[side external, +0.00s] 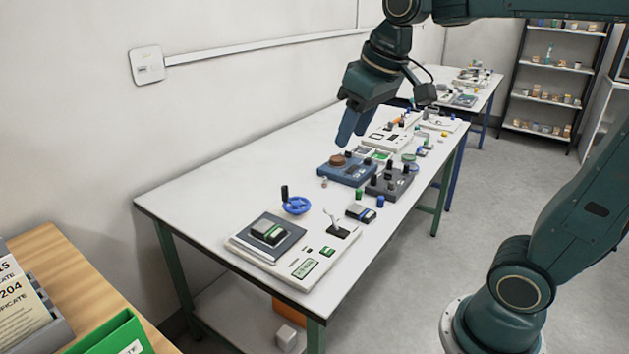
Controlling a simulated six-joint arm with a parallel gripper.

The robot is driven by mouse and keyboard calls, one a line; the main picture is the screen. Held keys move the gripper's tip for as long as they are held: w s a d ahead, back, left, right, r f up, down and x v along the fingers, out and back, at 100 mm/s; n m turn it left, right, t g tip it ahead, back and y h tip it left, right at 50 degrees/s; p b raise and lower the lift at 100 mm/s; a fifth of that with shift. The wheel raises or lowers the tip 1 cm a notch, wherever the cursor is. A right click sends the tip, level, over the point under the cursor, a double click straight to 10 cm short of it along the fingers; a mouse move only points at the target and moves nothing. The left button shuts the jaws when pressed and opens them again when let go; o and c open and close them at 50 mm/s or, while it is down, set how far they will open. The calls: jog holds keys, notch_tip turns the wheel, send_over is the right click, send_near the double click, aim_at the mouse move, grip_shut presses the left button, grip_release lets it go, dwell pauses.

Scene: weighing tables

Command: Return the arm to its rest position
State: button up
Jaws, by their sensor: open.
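My gripper (353,127) hangs over the far part of the white table (215,190), with its blue fingers pointing down. The fingers are apart and nothing shows between them. Below the fingertips is a blue scale (345,172) with a round brown piece (337,160) on its top. The fingertips look a little above the scale, but the exact gap is hard to tell from this view. My arm reaches in from the upper right.
A white scale (312,262) with a dark block (268,231) stands at the table's near end, beside a blue handwheel (296,205). A dark unit with knobs (391,182) sits right of the blue scale. The table's left part is clear. Shelves (553,65) stand behind.

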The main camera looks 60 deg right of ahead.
jog(key=s+a+f+t, duration=0.1)
jog(key=s+f, duration=0.5)
jog(key=s, duration=0.6)
jog(key=shift+s+a+f+n, duration=0.2)
jog(key=shift+a+n, duration=0.1)
jog(key=shift+a, duration=0.4)
